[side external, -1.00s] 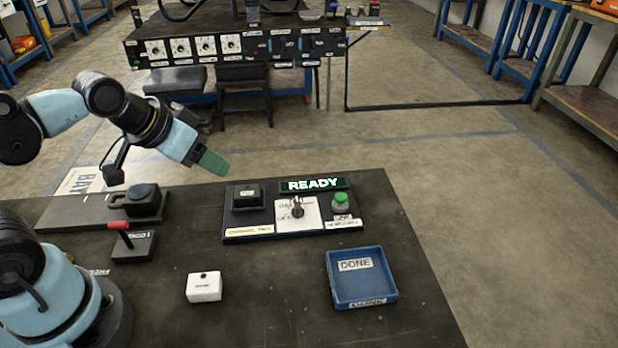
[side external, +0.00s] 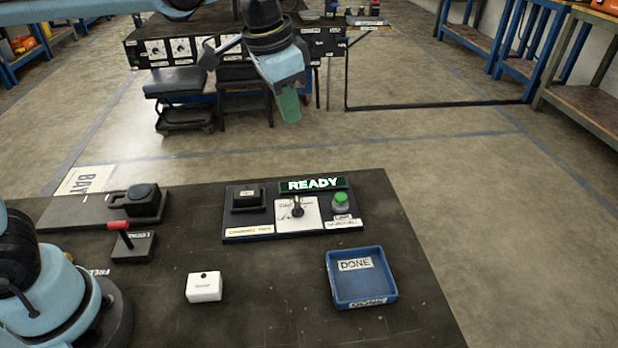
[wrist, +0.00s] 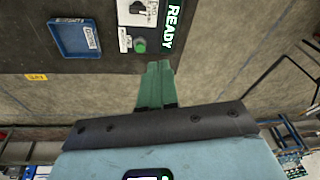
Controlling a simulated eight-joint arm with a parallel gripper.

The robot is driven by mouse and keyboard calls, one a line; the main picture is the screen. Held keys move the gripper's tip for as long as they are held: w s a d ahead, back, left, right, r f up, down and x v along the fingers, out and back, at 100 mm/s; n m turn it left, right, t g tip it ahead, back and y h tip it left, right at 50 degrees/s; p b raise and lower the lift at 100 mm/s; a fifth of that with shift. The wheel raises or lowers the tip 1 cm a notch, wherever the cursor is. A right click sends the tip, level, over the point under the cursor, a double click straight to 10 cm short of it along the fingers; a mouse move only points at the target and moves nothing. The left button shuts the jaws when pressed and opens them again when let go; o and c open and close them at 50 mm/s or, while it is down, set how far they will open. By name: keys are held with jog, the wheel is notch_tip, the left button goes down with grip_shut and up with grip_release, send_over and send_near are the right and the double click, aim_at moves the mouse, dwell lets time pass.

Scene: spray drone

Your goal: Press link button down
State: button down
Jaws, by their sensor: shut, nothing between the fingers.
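A green push button (side external: 341,198) on a pale round base stands at the right end of the black control panel (side external: 262,219). Small labels lie in front of it, too small to read surely; it is the likeliest link button. The button also shows in the wrist view (wrist: 140,46), just beyond and left of my fingertips. My gripper (side external: 289,119) has green fingers, shut and empty, pointing down. It is raised well above the table and apart from the button. In the wrist view the gripper (wrist: 158,64) shows its two fingers side by side.
A lit READY sign (side external: 313,184) stands behind a knob (side external: 297,210) on a white plate. A black block (side external: 248,197) is at the panel's left. A blue DONE tray (side external: 340,298), a white box (side external: 204,286) and a red-handled lever (side external: 119,226) stand nearby.

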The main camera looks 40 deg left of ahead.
aim_at(342, 196)
jog(key=w+d+f+m+g, duration=0.2)
jog(key=w+d, duration=0.3)
jog(key=d, duration=0.3)
jog(key=shift+w+m+g+y, duration=0.15)
jog(key=shift+m+g+y, duration=0.2)
jog(key=shift+m, duration=0.35)
jog(key=shift+f, duration=0.1)
notch_tip(342, 196, down, 14)
jog(key=shift+f, duration=1.1)
jog(key=shift+r, duration=0.1)
notch_tip(342, 196, up, 15)
